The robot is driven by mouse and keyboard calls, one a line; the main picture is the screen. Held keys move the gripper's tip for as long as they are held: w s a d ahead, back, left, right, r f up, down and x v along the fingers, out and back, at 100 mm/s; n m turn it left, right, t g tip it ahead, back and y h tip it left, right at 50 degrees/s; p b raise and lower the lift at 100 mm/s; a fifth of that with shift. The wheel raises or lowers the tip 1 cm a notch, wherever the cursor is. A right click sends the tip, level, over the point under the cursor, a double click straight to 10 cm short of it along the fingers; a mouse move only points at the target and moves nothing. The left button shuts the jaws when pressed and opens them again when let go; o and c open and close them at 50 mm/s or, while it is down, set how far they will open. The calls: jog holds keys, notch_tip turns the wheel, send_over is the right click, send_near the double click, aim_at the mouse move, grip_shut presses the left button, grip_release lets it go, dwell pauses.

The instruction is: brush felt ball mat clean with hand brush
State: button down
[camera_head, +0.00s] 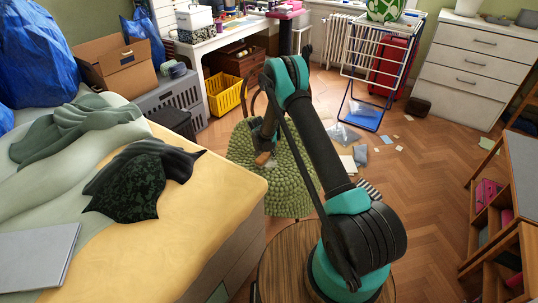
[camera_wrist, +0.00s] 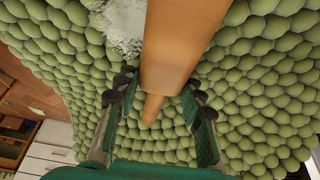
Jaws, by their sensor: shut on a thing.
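The felt ball mat (camera_head: 290,185) is a round green spread of balls beside the bed. In the wrist view the mat (camera_wrist: 255,95) fills most of the background. My gripper (camera_wrist: 156,88) is shut on the wooden hand brush (camera_wrist: 182,45), with one finger on each side of its handle. In the head view my gripper (camera_head: 266,145) is over the mat, and a small part of the brush (camera_head: 263,159) shows below it. A pale fluffy patch (camera_wrist: 126,22) is beside the brush; I cannot tell whether it is bristles or lint. Brush contact with the mat is unclear.
The bed (camera_head: 215,205) is close on the left, with dark cloth (camera_head: 140,180) on it. A round wooden table (camera_head: 285,265) is near my arm's base. Papers (camera_head: 360,155) lie on the floor right of the mat. Open parquet (camera_head: 420,185) extends right, towards a wooden shelf (camera_head: 510,240).

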aim_at(282, 156)
jog(key=shift+s+d+f, duration=0.1)
jog(key=shift+s+d, duration=0.05)
jog(key=shift+d, duration=0.85)
jog(key=shift+s+d+f, duration=0.1)
jog(key=shift+d, duration=0.85)
jog(key=shift+s+d+r, duration=0.1)
jog(key=shift+s+d, duration=0.05)
jog(key=shift+d, duration=1.5)
jog(key=shift+s+d+r, duration=0.1)
jog(key=shift+s+d, duration=0.05)
jog(key=shift+d, duration=1.5)
jog(key=shift+f, duration=0.1)
jog(key=shift+a, duration=0.1)
jog(key=shift+w+a+f, duration=0.15)
jog(key=shift+a, duration=1.8)
jog(key=shift+w+a, duration=0.2)
jog(key=shift+a, duration=1.45)
jog(key=shift+w+a, duration=0.15)
jog(key=shift+a, duration=1.5)
jog(key=shift+r, duration=0.2)
jog(key=shift+d+r, duration=0.1)
jog(key=shift+r, duration=2.9)
